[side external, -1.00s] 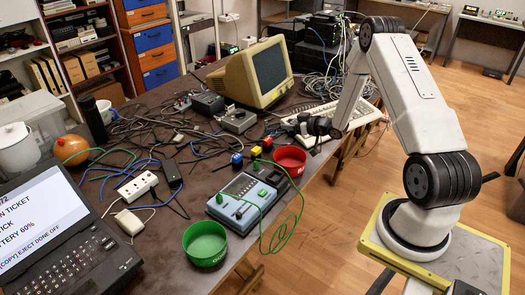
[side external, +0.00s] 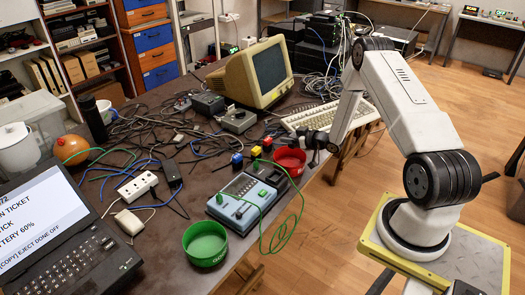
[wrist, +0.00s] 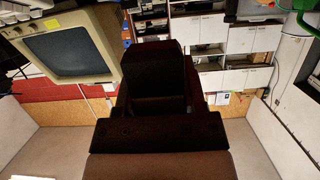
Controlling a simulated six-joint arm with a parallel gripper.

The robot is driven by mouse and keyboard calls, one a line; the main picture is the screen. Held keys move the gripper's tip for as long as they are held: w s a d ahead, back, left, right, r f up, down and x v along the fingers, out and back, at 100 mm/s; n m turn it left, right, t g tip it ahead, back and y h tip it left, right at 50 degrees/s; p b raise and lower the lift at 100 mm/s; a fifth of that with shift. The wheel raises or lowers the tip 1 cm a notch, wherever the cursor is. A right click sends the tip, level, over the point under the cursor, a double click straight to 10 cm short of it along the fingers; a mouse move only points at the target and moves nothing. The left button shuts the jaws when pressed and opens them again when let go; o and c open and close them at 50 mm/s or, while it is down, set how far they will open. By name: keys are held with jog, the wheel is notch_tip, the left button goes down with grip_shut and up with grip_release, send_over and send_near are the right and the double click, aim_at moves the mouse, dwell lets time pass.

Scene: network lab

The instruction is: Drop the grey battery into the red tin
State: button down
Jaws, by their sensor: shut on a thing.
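The red tin (side external: 290,160) stands open on the table near its right edge in the side view. My gripper (side external: 306,140) is close above the tin's far right rim, small and dark there. In the wrist view my gripper (wrist: 155,105) fills the middle, in deep shadow. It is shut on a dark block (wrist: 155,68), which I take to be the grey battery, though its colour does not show. In the side view the held thing cannot be made out. I cannot tell whether it is over the tin's opening or beside it.
A green tin (side external: 206,244) stands at the table's front. A blue-grey meter (side external: 241,203) and a black box (side external: 270,177) stand left of the red tin. Small coloured blocks (side external: 256,151) lie behind it, with a keyboard (side external: 330,113) and a monitor (side external: 255,72) farther back.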

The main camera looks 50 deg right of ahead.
jog(key=shift+c, duration=0.4)
grip_release()
jog(key=shift+s+r, duration=0.1)
jog(key=shift+s, duration=0.05)
jog(key=v, duration=0.7)
jog(key=shift+s, duration=0.25)
jog(key=shift+w+r, duration=0.1)
jog(key=shift+r, duration=0.05)
